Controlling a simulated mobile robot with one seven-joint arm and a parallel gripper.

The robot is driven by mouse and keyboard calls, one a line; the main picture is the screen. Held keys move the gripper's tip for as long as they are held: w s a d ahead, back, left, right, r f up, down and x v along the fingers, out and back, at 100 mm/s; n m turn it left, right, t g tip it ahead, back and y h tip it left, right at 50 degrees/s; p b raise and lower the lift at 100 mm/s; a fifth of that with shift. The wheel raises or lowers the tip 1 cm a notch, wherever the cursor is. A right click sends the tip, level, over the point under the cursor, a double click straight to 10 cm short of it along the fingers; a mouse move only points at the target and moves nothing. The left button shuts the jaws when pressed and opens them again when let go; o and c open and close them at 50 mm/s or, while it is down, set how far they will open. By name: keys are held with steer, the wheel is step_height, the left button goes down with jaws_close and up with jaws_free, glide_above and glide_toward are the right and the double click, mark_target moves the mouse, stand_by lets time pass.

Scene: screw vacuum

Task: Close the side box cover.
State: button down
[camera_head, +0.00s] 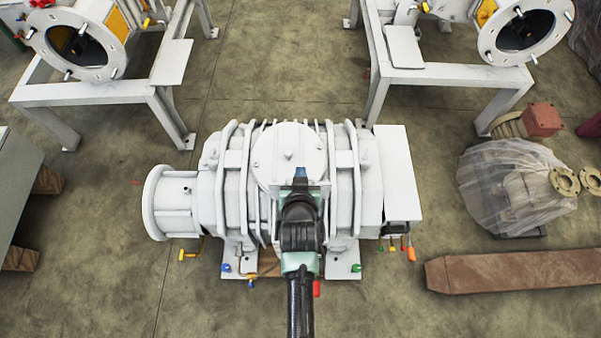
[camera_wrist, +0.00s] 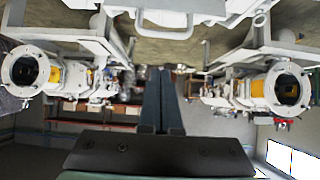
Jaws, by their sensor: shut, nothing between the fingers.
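The white vacuum machine (camera_head: 232,180) stands in the middle of the head view. At its right end is the white side box (camera_head: 402,206), with a flat white panel (camera_head: 393,150) over it that looks like its cover. How far the cover stands from the box cannot be told from above. My gripper (camera_head: 300,176) is over the middle of the machine, left of the side box and apart from it. In the wrist view my gripper (camera_wrist: 162,75) shows two dark fingers together, shut and empty. The side box cannot be made out clearly there.
Small coloured valves (camera_head: 411,253) stick out below the box. A plastic-wrapped object (camera_head: 510,185) and a rusty beam (camera_head: 515,270) lie to the right. Two white frames (camera_head: 440,78) (camera_head: 90,92) with flanged machines stand behind. Bare floor lies between.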

steer(key=f, duration=0.1)
steer(key=w+f, duration=0.1)
steer(key=f, duration=0.1)
steer(key=w+f, duration=0.1)
steer(key=f, duration=0.1)
steer(key=shift+f, duration=0.1)
stand_by(0.4)
steer(key=shift+f, duration=0.1)
